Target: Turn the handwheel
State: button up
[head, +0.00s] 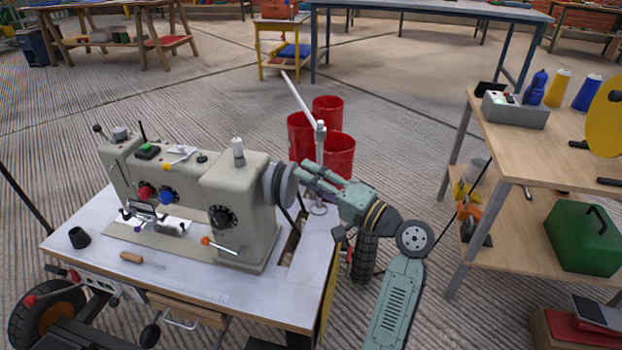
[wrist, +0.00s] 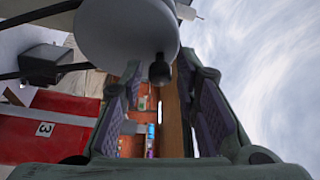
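The sewing machine (head: 190,200) is beige and stands on a white-topped table. Its grey round handwheel (head: 282,186) is on the right end of the machine. In the wrist view the pale handwheel (wrist: 125,35) fills the top centre, with a small dark knob (wrist: 159,70) sticking out from it. My gripper (head: 305,172) is just right of the handwheel, its fingers pointing left at it. In the wrist view my gripper (wrist: 163,85) is open, with purple-grey pads apart. The knob appears between the fingertips; whether anything touches cannot be told.
A thread stand (head: 320,150) rises close behind my gripper, and red buckets (head: 328,105) stand behind it. A wooden workbench (head: 545,140) with spools is at the right. The corded floor between the tables is mostly clear.

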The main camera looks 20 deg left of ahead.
jog(key=shift+o, duration=0.4)
jog(key=o, duration=0.8)
notch_tip(320, 180, up, 9)
jog(key=shift+w+f, duration=0.1)
jog(key=shift+f, duration=0.05)
jog(key=shift+s+d+r, duration=0.15)
jog(key=shift+s+r, duration=0.05)
jog(key=shift+r, duration=0.6)
jog(key=c, duration=0.7)
jog(key=shift+c, duration=0.5)
jog(key=shift+w, duration=0.1)
jog(key=shift+f, duration=0.1)
